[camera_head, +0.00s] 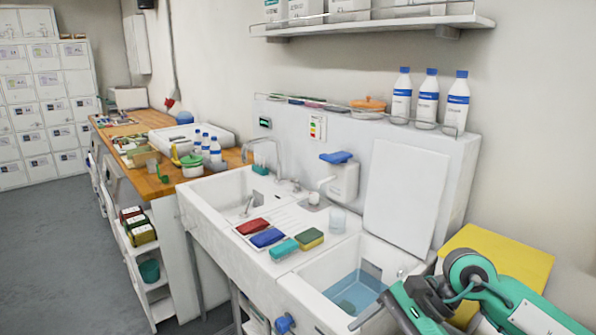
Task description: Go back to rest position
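My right arm (471,270) comes in from the lower right, with green and grey links. It bends over the right end of the sink unit and the yellow surface, and its lower part runs to the bottom edge of the picture. I see no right gripper fingers clearly; that end is cut off or hidden. My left arm and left gripper are not in the picture.
A white double sink (233,192) stands ahead; its right basin (354,275) holds bluish water. Red, blue and green sponges (268,238) lie between the basins. A wooden counter (150,187) with bottles and small items runs back left. Grey floor (60,250) is clear at left.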

